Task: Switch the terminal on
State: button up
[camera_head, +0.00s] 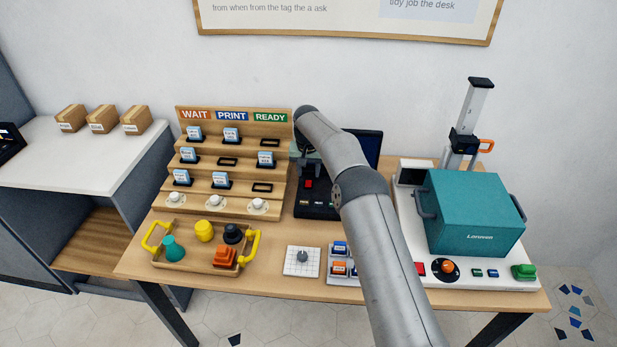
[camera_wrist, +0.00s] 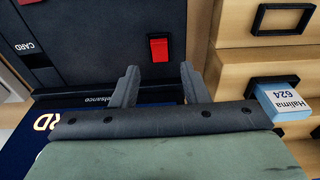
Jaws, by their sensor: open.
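The terminal (camera_head: 318,207) is a black unit on the table behind my forearm, with a dark screen (camera_head: 370,147) partly hidden by my arm. A red switch (camera_head: 309,184) sits on its face. In the wrist view the red switch (camera_wrist: 159,48) lies just beyond my fingertips, between their lines, on the dark panel (camera_wrist: 100,40) marked CARD. My gripper (camera_wrist: 158,78) is open, with nothing between its fingers. I cannot tell whether the fingers touch the terminal. In the head view my arm hides much of the gripper.
A stepped wooden rack (camera_head: 230,170) with cards stands close left of the terminal; a blue card (camera_wrist: 280,100) shows near my gripper's right side. A wooden tray (camera_head: 200,262) with stamps sits front left. A teal press (camera_head: 478,215) stands right. A white dial plate (camera_head: 302,261) lies in front.

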notch_tip(320, 180, up, 14)
jog(key=s, duration=0.2)
jog(key=shift+f, duration=0.1)
